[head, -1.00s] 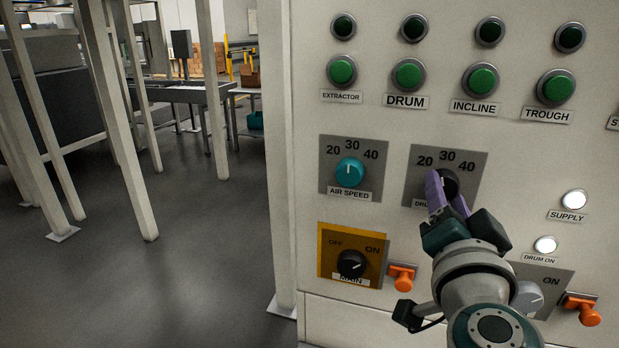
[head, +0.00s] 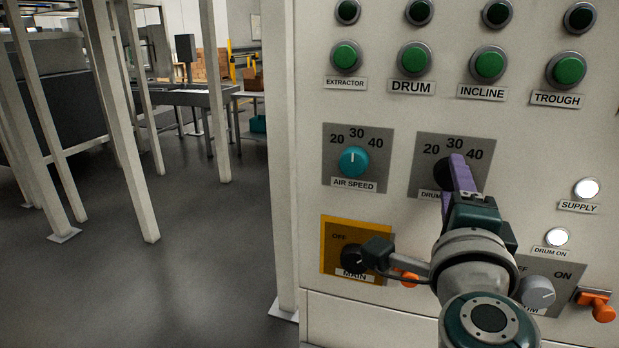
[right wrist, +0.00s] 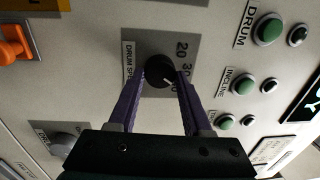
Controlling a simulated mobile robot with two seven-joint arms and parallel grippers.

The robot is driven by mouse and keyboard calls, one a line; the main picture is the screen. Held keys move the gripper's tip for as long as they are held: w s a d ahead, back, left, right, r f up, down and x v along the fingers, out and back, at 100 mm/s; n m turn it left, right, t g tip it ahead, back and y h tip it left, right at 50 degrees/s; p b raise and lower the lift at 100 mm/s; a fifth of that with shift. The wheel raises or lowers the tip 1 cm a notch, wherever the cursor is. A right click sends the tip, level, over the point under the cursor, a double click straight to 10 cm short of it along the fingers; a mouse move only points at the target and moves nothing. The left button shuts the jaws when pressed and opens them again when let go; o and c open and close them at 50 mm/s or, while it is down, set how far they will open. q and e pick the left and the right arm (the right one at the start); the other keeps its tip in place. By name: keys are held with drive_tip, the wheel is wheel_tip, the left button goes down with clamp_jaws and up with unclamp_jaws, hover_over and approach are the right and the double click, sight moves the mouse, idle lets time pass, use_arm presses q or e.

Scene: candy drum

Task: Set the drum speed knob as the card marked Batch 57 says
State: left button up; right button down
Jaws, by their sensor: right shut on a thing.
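The drum speed knob (head: 442,166) is black and sits on a grey plate with 20, 30 and 40 around it. In the head view my right gripper (head: 457,170) covers most of it. In the right wrist view the knob (right wrist: 158,71) is between the two purple fingers of my right gripper (right wrist: 161,78), which is shut on it. Its white pointer line is turned toward the 40 side, where a finger partly covers the number. The card marked Batch 57 is not in view. My left gripper is not in view.
The teal air speed knob (head: 354,161) is to the left, its pointer near 30. Below are the black main switch (head: 353,258), a grey knob (head: 537,291) and orange handles (head: 597,305). Green buttons (head: 415,58) run above. The supply lamp (head: 586,188) is lit white.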

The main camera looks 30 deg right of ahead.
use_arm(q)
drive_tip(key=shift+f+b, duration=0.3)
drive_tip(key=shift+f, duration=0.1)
use_arm(e)
drive_tip(key=shift+m, duration=1.2)
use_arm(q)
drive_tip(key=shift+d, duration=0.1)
use_arm(e)
drive_tip(key=shift+c, duration=1.7)
unclamp_jaws()
drive_tip(key=shift+a, duration=0.15)
